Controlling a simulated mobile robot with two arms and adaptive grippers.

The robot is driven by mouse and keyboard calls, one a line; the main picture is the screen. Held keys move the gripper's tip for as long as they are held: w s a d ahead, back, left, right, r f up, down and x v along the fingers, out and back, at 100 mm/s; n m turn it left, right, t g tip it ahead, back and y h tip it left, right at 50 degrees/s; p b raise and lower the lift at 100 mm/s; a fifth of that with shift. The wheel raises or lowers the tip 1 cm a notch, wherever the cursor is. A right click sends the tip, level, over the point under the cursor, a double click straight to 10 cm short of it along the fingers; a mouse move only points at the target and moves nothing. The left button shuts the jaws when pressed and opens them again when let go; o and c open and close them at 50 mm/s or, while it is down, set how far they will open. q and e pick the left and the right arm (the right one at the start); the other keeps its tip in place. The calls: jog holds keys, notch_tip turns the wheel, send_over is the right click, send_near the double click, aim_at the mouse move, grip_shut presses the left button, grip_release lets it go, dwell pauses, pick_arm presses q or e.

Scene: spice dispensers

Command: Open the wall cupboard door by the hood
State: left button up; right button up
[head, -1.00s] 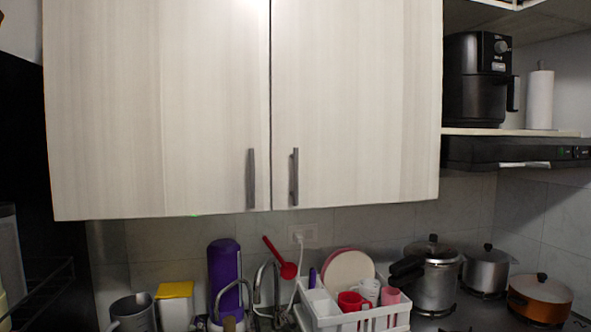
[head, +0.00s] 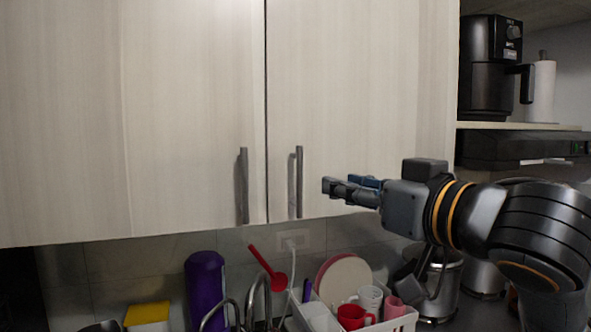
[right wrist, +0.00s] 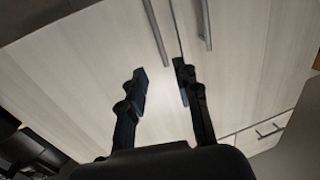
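The wall cupboard has two pale wood doors, both shut. The right door (head: 362,90), beside the hood (head: 510,148), has a vertical grey bar handle (head: 299,182) near its lower left edge. My right gripper (head: 326,187) reaches in from the right, just right of that handle, with its fingers pointing left. They look apart from the handle. In the right wrist view my right gripper (right wrist: 161,72) has its two fingers spread with nothing between them. Both bar handles show beyond the fingertips there; I cannot tell which is which. My left gripper is not in view.
The left door (head: 190,100) has its own handle (head: 244,186) close by. Below stand a purple bottle (head: 206,290) and a white dish rack (head: 400,322) with cups and plates. An air fryer (head: 488,70) sits on the shelf above the hood.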

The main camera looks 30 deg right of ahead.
aim_at(301, 175)
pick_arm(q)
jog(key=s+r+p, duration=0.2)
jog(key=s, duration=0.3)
pick_arm(e)
jog(key=w, duration=0.6)
jog(key=w+p, duration=0.1)
jog(key=w, duration=0.5)
jog(key=shift+d, duration=0.2)
jog(key=shift+w+f+p, duration=0.1)
jog(key=shift+w+p, duration=0.25)
jog(key=shift+w, duration=0.15)
jog(key=c, duration=0.6)
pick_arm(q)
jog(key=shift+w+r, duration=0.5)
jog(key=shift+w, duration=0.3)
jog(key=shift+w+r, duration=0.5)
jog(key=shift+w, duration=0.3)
pick_arm(e)
grip_shut()
